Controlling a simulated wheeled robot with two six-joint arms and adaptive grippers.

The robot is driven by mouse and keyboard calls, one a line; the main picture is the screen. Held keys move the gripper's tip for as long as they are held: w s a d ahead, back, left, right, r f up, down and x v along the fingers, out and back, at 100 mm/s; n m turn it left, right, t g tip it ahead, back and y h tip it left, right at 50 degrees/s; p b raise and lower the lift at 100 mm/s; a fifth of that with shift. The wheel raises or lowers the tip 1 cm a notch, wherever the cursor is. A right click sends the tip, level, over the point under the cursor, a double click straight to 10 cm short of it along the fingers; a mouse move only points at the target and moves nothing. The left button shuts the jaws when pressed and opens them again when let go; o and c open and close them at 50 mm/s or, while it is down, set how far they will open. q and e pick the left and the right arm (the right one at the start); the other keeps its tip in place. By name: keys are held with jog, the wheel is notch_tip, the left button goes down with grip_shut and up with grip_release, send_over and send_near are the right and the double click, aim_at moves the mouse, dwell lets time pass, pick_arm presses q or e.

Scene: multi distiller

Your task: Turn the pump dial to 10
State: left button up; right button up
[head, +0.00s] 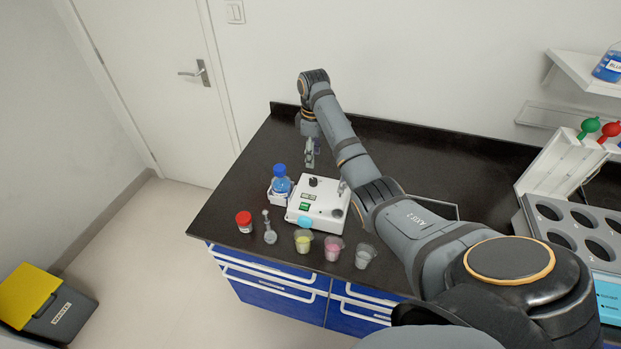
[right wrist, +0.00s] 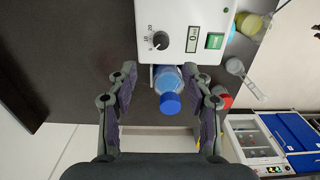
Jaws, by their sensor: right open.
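The pump is a white box (head: 325,213) on the dark bench; it also fills the top of the right wrist view (right wrist: 180,12). Its round black dial (right wrist: 160,41) has a printed scale with 10 and 20 beside it. The dial's exact setting is too small to read. Next to it are a small display (right wrist: 193,39) and a green switch (right wrist: 214,41). My right gripper (head: 311,158) is open and empty, behind the pump and apart from the dial. In the right wrist view its fingers (right wrist: 163,80) spread on both sides of the picture, below the dial. My left gripper is not in view.
A blue-capped bottle (head: 281,182) stands close left of the pump, and shows between my fingers in the right wrist view (right wrist: 169,98). The bench behind is clear.

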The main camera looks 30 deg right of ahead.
aim_at(313, 180)
notch_tip(313, 180, down, 9)
jog(key=shift+s+r+p, duration=0.1)
jog(key=shift+s+p, duration=0.05)
jog(key=shift+p, duration=0.85)
jog(key=shift+f, duration=0.65)
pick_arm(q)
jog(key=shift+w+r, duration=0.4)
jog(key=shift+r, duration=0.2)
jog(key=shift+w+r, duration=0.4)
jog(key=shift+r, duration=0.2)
pick_arm(e)
jog(key=shift+c, duration=0.2)
grip_shut()
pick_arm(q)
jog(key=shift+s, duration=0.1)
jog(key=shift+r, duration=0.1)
